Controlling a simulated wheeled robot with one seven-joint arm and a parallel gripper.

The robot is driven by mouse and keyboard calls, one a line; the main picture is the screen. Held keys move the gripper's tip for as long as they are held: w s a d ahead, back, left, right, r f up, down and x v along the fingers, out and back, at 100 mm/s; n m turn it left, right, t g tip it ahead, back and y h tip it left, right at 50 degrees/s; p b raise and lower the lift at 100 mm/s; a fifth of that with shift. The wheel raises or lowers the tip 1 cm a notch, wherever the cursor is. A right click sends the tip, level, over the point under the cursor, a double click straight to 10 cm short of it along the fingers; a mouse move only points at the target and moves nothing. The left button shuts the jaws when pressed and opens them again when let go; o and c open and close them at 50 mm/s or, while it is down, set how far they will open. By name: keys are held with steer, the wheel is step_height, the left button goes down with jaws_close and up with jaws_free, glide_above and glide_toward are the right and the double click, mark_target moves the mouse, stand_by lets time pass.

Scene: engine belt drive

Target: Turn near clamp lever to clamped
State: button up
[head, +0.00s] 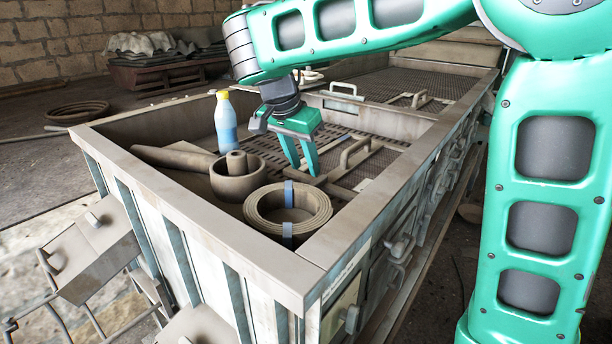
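My gripper (306,168) is inside the grey open-topped metal bin (305,260), pointing down. Its two green fingers are apart, with no object visible between them. The fingertips are close above a dark flat part by a raised bar handle (356,151) on a mesh panel; contact cannot be told. I cannot tell for sure which part is the near clamp lever. Latch-like levers (399,246) also sit on the bin's right outer side. Whether any lever is clamped is not clear.
In the bin's near part are a coiled ring with blue bands (262,207), a round bowl-like part (226,183) and a blue bottle with a yellow cap (226,123). A second handle (421,98) stands farther back. My arm covers part of the right side.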

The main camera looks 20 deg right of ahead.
steer(key=shift+v, duration=2.15)
steer(key=s+d+r+n+t+h, duration=0.1)
steer(key=s+d+r+n, duration=0.1)
steer(key=s+d+r, duration=0.55)
steer(key=s+d+r+n+t+h, duration=0.1)
steer(key=s+d+r, duration=0.1)
steer(key=s+d, duration=0.9)
steer(key=s+d+f+g+y, duration=0.1)
steer(key=s+f, duration=0.3)
steer(key=f, duration=0.4)
steer(key=s+d+f+n+g+y, duration=0.1)
steer(key=s+f+g+y, duration=0.1)
steer(key=f, duration=0.6)
steer(key=s+d+f+g+y, duration=0.1)
steer(key=s+f+y, duration=0.2)
steer(key=s+f, duration=0.3)
step_height(320, 180, down, 3)
steer(key=shift+s+f+n+g, duration=0.1)
steer(key=shift+s+n+g, duration=0.1)
steer(key=shift+n+g, duration=0.2)
